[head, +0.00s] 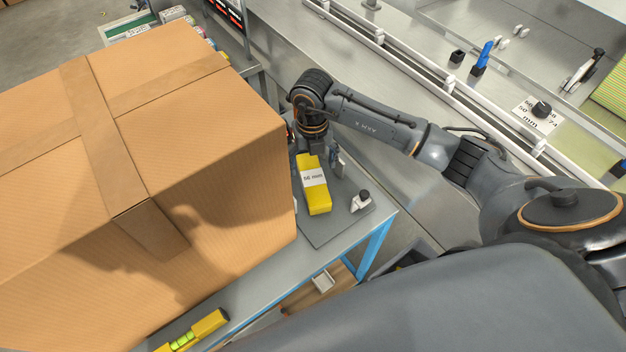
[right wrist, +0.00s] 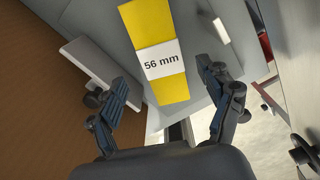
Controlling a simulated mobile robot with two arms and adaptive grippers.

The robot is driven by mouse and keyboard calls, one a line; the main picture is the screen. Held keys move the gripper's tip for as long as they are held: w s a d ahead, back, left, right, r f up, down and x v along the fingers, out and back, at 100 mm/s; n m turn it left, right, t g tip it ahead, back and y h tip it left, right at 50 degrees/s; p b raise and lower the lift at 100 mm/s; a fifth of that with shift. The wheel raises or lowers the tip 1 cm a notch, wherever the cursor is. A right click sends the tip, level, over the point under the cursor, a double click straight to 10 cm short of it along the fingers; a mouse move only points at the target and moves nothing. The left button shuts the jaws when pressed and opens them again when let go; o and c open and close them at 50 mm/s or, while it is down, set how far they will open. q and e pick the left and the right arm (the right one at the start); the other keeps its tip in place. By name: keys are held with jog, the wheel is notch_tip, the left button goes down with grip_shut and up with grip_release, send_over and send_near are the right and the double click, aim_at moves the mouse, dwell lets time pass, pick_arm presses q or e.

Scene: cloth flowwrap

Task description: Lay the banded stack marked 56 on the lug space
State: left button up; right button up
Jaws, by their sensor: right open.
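The stack marked 56 mm (head: 318,198) is a yellow block with a white paper band. It lies on a grey board on the blue-legged table in the head view, beside the large carton. In the right wrist view the stack (right wrist: 170,88) lies beyond and between the fingers, its "56 mm" label readable. My right gripper (head: 318,152) is over the stack's far end, with its fingers partly hidden. In the right wrist view the gripper (right wrist: 163,78) is open and empty, fingers apart on either side. My left gripper is out of view. I cannot tell which spot is the lug space.
A large brown carton (head: 200,130) stands close left of the stack. A small white-topped block (head: 361,200) sits right of it on the grey board (head: 328,233). A metal line with a white-posted rail (head: 410,67) runs behind my right arm. A yellow level (head: 195,332) lies at front.

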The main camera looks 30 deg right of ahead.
aim_at(313, 177)
jog(key=shift+d+f+p, duration=0.1)
jog(key=shift+f+p, duration=0.5)
jog(key=shift+f, duration=1.75)
jog(key=c, duration=1.3)
jog(key=shift+o, duration=0.2)
